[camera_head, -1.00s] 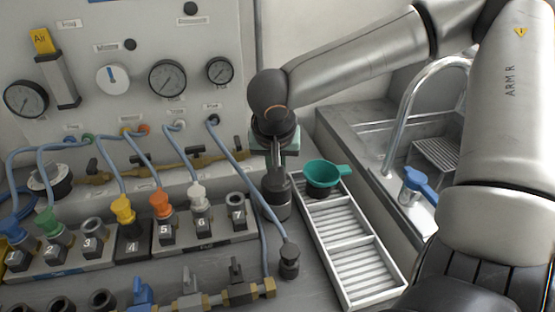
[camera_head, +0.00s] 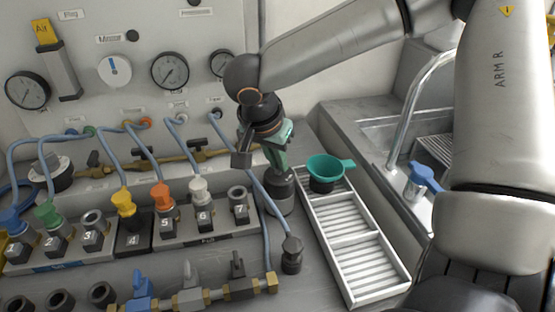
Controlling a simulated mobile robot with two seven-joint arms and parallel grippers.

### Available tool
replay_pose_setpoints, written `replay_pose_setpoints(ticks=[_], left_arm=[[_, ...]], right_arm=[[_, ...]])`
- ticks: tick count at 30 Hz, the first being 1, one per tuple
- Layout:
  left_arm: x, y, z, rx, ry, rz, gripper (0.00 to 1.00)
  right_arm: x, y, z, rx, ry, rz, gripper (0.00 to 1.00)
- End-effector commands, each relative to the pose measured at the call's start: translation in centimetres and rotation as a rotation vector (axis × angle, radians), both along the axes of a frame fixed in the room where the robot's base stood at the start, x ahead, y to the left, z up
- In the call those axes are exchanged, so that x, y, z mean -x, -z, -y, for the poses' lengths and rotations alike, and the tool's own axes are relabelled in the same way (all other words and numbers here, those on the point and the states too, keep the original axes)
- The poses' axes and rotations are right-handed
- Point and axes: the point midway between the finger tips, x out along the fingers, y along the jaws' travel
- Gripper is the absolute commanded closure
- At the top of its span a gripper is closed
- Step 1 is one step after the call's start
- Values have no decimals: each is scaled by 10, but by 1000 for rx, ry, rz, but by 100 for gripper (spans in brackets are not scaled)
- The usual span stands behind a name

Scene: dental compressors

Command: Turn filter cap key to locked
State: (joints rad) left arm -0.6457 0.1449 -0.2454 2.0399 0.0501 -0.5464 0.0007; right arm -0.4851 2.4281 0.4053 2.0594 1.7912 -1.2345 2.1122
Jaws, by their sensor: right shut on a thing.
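My right gripper (camera_head: 276,163) reaches down from the upper right, over a dark cylindrical filter housing (camera_head: 281,197) that stands on the bench right of the numbered sockets. Its fingers are shut on the key at the top of the filter cap. The key is mostly hidden by the fingers, so I cannot read its angle or any lock mark. The housing stands upright. My left gripper is not in view.
A white slatted tray (camera_head: 353,290) with a teal funnel (camera_head: 325,168) stands just right of the filter. A numbered socket block (camera_head: 215,232) with coloured plugs and hoses is on the left. A valve manifold (camera_head: 190,298) lies in front. A sink tap (camera_head: 403,125) is at right.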

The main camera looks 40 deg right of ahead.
Motion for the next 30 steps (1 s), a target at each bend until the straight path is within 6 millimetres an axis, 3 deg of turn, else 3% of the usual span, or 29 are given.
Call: replay_pose_setpoints(ticks=[7,8,15,24,30], left_arm=[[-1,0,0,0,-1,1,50],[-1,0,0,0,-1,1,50],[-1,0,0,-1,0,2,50],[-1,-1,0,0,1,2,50],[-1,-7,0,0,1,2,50]], right_arm=[[0,0,0,0,-1,-1,100],[0,0,0,0,-1,-1,87],[0,0,0,0,-2,-1,60],[0,-3,-1,0,-1,1,59],[3,-29,-10,1,-4,4,59]])
